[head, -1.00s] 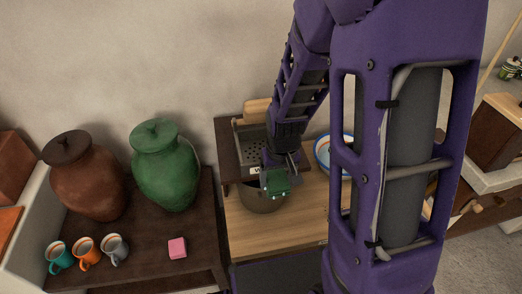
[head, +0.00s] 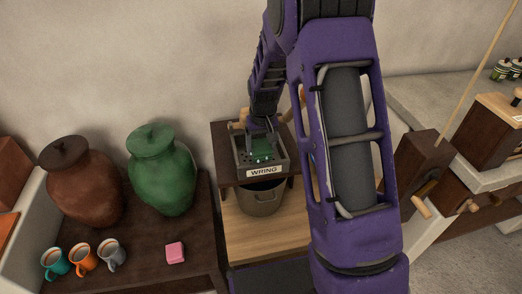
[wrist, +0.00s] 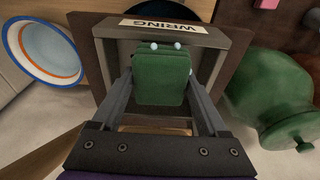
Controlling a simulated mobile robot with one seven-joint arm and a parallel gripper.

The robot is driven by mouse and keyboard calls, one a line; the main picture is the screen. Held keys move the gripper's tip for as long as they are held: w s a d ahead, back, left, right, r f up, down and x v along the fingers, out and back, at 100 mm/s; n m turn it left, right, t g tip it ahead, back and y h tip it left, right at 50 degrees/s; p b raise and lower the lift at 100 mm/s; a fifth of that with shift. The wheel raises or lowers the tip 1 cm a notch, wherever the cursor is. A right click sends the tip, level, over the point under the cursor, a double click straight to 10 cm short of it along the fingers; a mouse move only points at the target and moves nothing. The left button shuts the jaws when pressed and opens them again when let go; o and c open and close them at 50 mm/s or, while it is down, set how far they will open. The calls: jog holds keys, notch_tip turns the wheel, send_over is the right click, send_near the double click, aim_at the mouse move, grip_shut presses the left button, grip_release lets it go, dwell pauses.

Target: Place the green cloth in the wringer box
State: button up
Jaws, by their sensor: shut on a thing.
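The green cloth (wrist: 161,78) is a folded, thick pad held between the two fingers of my gripper (wrist: 161,85) in the wrist view. In the head view the cloth (head: 262,157) shows as a green patch with pale drops, inside the outline of the wringer box. The wringer box (head: 277,170) is a grey open box labelled WRING, on a raised dark wooden stand. My gripper (head: 262,148) points down over the box, shut on the cloth. Whether the cloth touches the box floor I cannot tell.
A metal pot (head: 262,199) stands below the box's front edge. A green lidded jar (head: 163,168) and a brown jar (head: 82,180) stand to the left, with several mugs and a pink block (head: 175,252). A blue-rimmed white bowl (wrist: 42,50) is beside the stand.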

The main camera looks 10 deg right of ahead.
aim_at(262, 147)
jog(key=shift+s+f, duration=0.2)
jog(key=shift+f, duration=0.8)
jog(key=o, duration=1.2)
jog(key=shift+o, duration=0.2)
jog(key=shift+w, duration=0.15)
jog(key=shift+r, duration=0.45)
jog(key=r, duration=0.3)
jog(key=r+p, duration=0.1)
jog(key=r, duration=0.5)
jog(key=shift+s+r+p, duration=0.35)
jog(key=shift+s+r, duration=0.2)
jog(key=shift+r, duration=0.25)
